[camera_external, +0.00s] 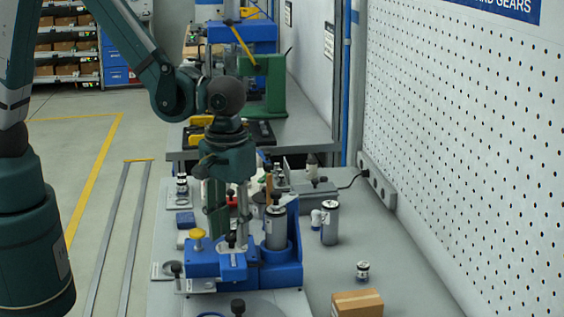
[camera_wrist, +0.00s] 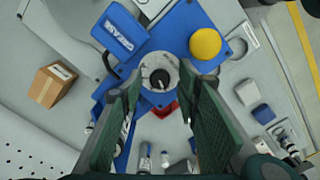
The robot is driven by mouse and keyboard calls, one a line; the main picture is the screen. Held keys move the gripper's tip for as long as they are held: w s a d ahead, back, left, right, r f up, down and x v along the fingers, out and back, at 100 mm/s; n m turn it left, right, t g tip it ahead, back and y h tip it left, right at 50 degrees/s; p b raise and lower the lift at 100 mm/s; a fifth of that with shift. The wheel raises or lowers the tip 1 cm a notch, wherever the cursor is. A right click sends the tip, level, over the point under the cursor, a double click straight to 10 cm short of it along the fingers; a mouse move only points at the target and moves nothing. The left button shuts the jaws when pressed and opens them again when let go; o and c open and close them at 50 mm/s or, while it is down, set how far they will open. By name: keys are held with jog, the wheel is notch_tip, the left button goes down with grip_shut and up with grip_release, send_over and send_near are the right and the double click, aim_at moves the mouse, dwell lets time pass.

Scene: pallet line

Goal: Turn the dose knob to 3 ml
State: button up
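A blue dosing device (camera_external: 203,264) stands on the grey bench, and its blue plate (camera_wrist: 180,28) fills the upper middle of the wrist view. A small black knob with a light pointer line (camera_wrist: 160,79) sits in a round grey dial (camera_wrist: 147,65); I take it as the dose knob. The dial's numbers are too small to read. My gripper (camera_wrist: 159,86) is open, pointing down, with its green fingers on either side of the knob and a gap on each side. In the external view my gripper (camera_external: 230,226) hangs over the device; contact cannot be told.
A yellow button (camera_wrist: 206,43) and a raised blue labelled block (camera_wrist: 122,35) flank the dial. A metal cylinder (camera_external: 275,228) stands in the device's blue holder. A cardboard box (camera_external: 357,303), a small jar (camera_external: 362,270) and a canister (camera_external: 330,222) stand to the right, with free bench between.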

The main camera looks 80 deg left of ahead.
jog(key=c, duration=0.9)
